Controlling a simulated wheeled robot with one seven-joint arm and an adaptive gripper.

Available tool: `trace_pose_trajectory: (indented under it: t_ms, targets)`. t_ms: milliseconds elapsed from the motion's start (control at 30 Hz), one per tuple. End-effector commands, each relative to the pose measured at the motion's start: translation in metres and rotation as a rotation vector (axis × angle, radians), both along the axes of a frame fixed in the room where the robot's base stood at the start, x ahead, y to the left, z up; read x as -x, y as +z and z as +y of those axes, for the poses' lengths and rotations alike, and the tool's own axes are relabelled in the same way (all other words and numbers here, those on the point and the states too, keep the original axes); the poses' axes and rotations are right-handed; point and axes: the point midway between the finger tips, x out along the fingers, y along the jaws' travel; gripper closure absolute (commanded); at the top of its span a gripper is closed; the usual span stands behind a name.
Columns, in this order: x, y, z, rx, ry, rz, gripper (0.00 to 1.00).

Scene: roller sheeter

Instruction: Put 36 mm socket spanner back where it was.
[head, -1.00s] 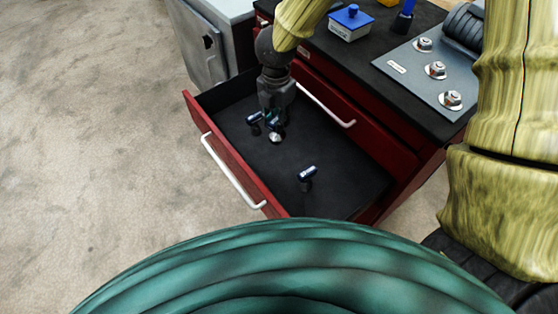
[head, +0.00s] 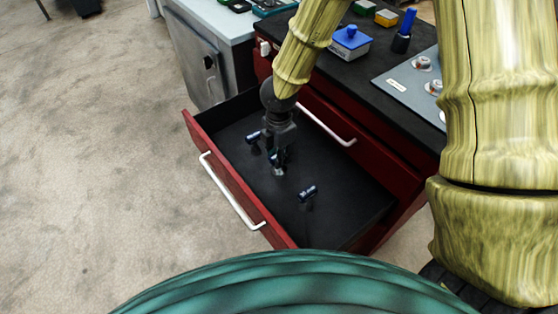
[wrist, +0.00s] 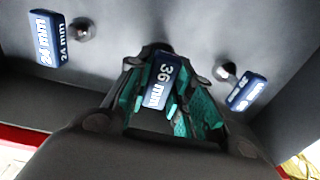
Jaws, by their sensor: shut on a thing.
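The 36 mm socket spanner (wrist: 160,82) has a blue label and sits between the green-padded fingers of my gripper (wrist: 172,100) in the wrist view. My gripper (head: 278,165) is shut on it, inside the open drawer (head: 340,222), between two other spanners. Most of the held spanner is hidden by the fingers in the head view. Whether it touches the drawer floor I cannot tell.
Two other spanners stand in the drawer, one at the left (head: 253,138) and one nearer the front right (head: 307,194). The wrist view shows a 24 mm spanner (wrist: 48,38) and another spanner (wrist: 245,90) with a blurred label. The red drawer front (head: 225,178) borders the left.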

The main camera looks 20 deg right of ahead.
Motion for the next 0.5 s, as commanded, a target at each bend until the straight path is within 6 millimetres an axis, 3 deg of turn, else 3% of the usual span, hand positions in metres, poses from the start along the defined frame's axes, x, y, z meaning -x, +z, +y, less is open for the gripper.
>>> trace_pose_trajectory:
  t_ms: [200,500]
  targets:
    - [0.000,-0.027,0.000,0.001,0.001,0.001,1.00]
    - [0.000,-0.029,0.000,0.000,0.001,0.000,1.00]
